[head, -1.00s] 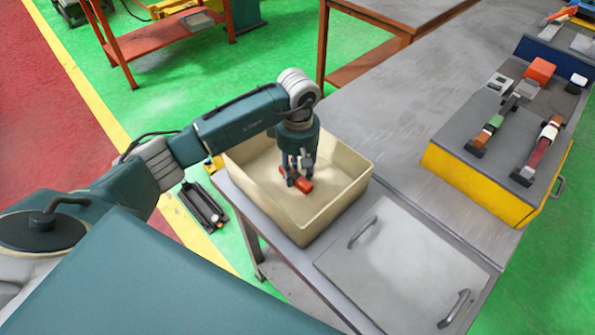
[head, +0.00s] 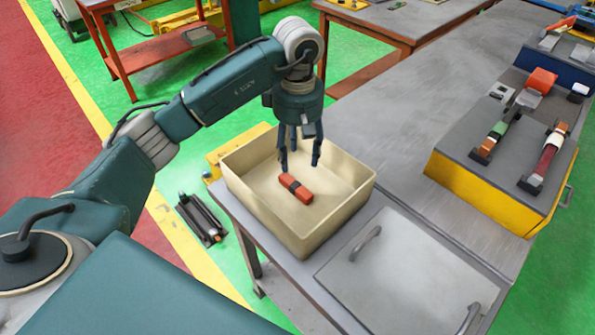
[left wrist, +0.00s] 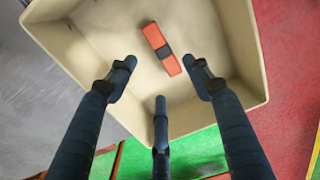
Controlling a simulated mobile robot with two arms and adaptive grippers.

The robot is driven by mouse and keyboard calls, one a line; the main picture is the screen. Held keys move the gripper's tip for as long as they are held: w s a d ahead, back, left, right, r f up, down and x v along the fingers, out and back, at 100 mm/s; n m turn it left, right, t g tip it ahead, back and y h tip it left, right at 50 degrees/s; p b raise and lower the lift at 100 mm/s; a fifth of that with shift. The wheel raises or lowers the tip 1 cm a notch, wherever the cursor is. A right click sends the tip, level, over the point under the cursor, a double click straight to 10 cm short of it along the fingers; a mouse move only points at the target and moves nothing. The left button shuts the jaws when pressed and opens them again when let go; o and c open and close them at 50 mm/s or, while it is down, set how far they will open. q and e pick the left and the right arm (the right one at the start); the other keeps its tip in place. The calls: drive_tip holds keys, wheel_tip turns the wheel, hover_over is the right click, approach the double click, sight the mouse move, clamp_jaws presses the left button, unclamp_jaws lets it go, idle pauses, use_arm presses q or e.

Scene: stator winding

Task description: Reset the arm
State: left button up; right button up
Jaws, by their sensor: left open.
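My left gripper (head: 299,165) hangs fingers-down over the cream bin (head: 335,218), open and empty. An orange block with a dark middle band (head: 296,188) lies on the bin floor below the fingers, apart from them. In the left wrist view the three fingers of the left gripper (left wrist: 162,85) are spread, and the block (left wrist: 161,48) lies beyond their tips inside the bin (left wrist: 245,50). My right gripper is in neither view.
The bin stands on a grey metal table (head: 385,100). A flat panel with two handles (head: 410,268) lies in front of it. A yellow-sided grey case (head: 485,195) with several parts on top stands at the right. An orange-framed table (head: 400,25) is behind.

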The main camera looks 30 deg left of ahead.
use_arm(q)
drive_tip(key=shift+r, duration=0.85)
